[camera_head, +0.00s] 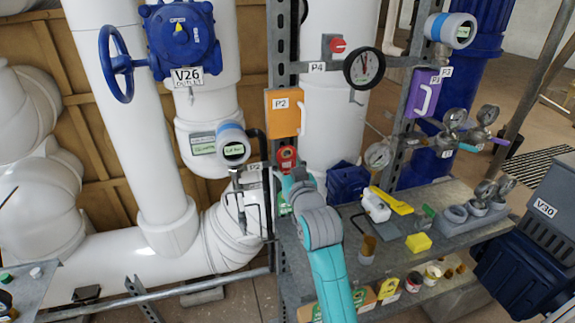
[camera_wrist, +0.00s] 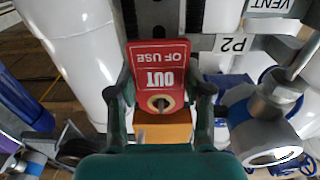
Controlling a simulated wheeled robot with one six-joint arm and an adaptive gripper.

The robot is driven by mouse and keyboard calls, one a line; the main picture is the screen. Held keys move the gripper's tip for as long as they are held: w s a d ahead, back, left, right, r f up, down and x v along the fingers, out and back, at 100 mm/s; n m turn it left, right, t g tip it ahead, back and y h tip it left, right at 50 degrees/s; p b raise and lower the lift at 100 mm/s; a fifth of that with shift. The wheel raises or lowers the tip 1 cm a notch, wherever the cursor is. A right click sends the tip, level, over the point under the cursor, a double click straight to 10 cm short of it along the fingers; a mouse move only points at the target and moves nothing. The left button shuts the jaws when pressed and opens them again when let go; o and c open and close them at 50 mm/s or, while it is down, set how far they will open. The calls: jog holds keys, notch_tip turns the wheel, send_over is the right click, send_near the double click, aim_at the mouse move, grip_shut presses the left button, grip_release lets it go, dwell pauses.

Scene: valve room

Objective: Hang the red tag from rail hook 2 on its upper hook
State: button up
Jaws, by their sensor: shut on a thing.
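The red tag (camera_wrist: 158,68) reads "OUT OF USE" and is upside down in the wrist view. Its pale ringed hole (camera_wrist: 160,103) lies at the lower edge there, between the fingers. My gripper (camera_wrist: 165,95) is shut on the tag near this hole. In the head view the tag (camera_head: 287,156) shows small, in front of the upright rail (camera_head: 281,60) and below the orange P2 panel. Something dark shows in the hole; I cannot tell whether it is a hook. The upper hook cannot be made out clearly.
The orange P2 panel (camera_head: 284,112) is close above my gripper. A blue-banded gauge (camera_head: 233,146) stands just left of it in the head view. A shelf (camera_head: 345,258) with several loose items lies to the right and below. White pipes (camera_head: 130,110) fill the left.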

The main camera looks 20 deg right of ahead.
jog(key=shift+f, duration=0.4)
dwell(0.6)
jog(key=o, duration=0.8)
